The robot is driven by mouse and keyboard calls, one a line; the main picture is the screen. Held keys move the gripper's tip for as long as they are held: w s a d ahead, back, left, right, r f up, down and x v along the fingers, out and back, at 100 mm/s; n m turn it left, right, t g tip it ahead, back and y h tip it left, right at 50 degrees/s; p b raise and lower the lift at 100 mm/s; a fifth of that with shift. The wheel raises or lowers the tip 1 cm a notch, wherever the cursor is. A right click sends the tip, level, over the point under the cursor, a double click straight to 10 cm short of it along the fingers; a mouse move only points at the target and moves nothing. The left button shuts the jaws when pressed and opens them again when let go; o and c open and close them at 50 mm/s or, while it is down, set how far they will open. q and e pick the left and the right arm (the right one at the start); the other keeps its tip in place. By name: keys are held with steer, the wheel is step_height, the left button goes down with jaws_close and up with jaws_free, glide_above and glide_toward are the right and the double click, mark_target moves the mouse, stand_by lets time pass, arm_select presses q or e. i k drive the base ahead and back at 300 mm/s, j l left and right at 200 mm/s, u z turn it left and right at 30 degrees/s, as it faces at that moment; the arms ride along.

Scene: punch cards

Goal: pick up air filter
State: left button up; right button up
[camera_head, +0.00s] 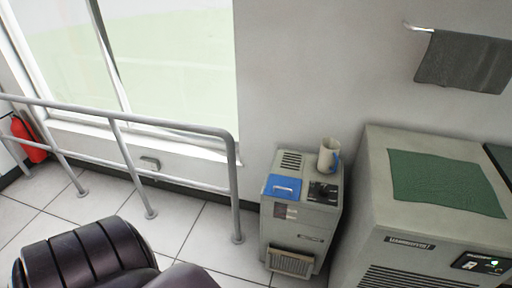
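A beige slatted panel (290,262) sits low on the front of a small grey cabinet (298,240) and sticks out slightly; it looks like the air filter, but I cannot be sure. A blue flat piece with a light handle (284,186) lies on the cabinet's top at the left. Neither of my grippers is in view.
A beige mug (328,154) and a black item stand on the cabinet. A larger machine with a green cloth (442,183) is at the right. Tiled floor (190,235) is open between chair and cabinet.

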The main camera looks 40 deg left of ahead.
mark_target(305, 261)
steer(key=u, duration=0.95)
